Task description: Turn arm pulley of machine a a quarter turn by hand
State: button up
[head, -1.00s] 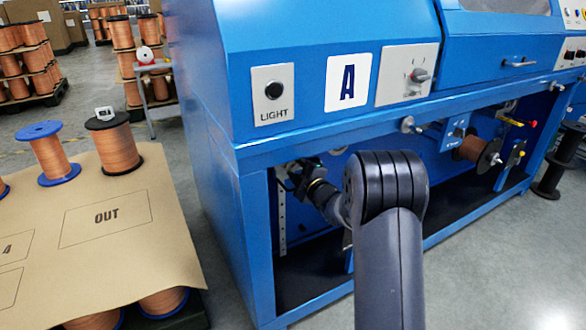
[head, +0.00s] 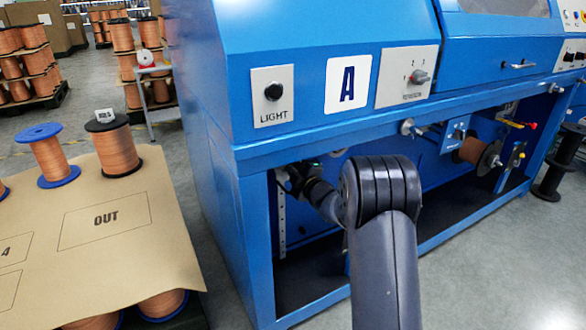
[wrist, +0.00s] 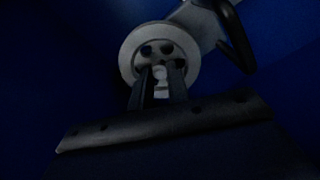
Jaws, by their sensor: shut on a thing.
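The arm pulley (wrist: 160,36) shows in the dark wrist view as a round grey disc with several holes, on a grey arm (wrist: 207,22). My gripper (wrist: 161,76) is in front of the lower part of the disc. Its two dark fingers are shut on the pulley, with a small pale part between the fingertips. In the head view, machine A (head: 200,110) is a large blue cabinet with a white "A" plate (head: 348,84). My arm reaches into its open bay below the front ledge. My own wrist and the bay's shadow hide the pulley there.
A black curved bar (wrist: 238,38) is close to the right of the pulley. The cabinet's front ledge (head: 300,140) and left post (head: 256,240) frame the bay. A tan-topped table (head: 150,215) with copper spools (head: 47,157) stands at the left.

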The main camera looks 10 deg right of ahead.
jog(key=shift+m, duration=0.3)
grip_shut()
jog(key=m+p, duration=0.2)
jog(key=m, duration=0.3)
jog(key=shift+r, duration=0.1)
jog(key=m+p, duration=0.3)
jog(key=m, duration=0.3)
jog(key=shift+m, duration=0.4)
jog(key=m+p, duration=0.2)
jog(key=m, duration=0.4)
jog(key=shift+p, duration=0.35)
jog(key=m+p, duration=0.2)
jog(key=m, duration=0.4)
jog(key=shift+d, duration=0.1)
jog(key=shift+m, duration=0.4)
jog(key=o, duration=0.8)
grip_release()
jog(key=shift+o, duration=0.2)
